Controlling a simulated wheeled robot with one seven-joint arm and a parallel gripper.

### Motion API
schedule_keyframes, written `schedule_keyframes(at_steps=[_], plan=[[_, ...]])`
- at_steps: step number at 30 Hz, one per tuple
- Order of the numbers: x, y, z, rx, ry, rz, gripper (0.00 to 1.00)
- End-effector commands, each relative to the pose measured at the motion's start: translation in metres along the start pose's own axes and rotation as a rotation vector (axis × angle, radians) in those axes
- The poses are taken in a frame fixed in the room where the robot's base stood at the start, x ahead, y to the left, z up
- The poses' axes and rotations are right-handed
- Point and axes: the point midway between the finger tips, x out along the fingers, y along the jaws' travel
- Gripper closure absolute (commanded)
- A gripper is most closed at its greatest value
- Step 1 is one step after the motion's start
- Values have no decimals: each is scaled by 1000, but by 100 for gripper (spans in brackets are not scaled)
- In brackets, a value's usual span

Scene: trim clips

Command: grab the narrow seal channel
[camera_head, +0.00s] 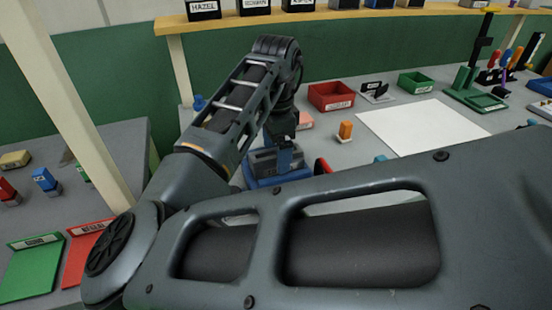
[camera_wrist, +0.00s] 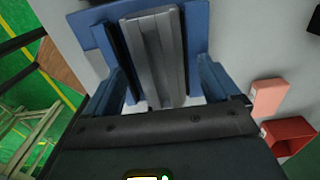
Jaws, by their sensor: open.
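A long grey ridged piece, which looks like the narrow seal channel (camera_wrist: 158,50), stands in a blue holder (camera_wrist: 92,34) in the wrist view. No label shows on it. My gripper (camera_wrist: 165,82) is open, with one blue-tipped finger on each side of the grey piece's near end. Clear gaps show between the fingers and the piece, and I cannot tell how deep it reaches between them. In the head view the blue holder (camera_head: 280,180) sits on the bench below my gripper (camera_head: 285,150), with grey parts in it. My forearm hides the area in front.
A pink block (camera_wrist: 270,97) and a red bin (camera_wrist: 290,136) lie right of my gripper in the wrist view. In the head view, a red bin (camera_head: 331,97), an orange-topped piece (camera_head: 345,130), a white sheet (camera_head: 425,126) and a green bin (camera_head: 415,83) stand on the bench.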

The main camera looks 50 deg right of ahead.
Motion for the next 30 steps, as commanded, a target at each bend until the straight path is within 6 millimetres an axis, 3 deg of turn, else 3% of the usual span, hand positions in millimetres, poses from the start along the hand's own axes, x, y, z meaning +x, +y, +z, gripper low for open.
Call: schedule_keyframes(at_steps=[6,26,30], plan=[[0,0,0,0,1,-1,13],[0,0,0,0,1,-1,76],[0,0,0,0,1,-1,76]])
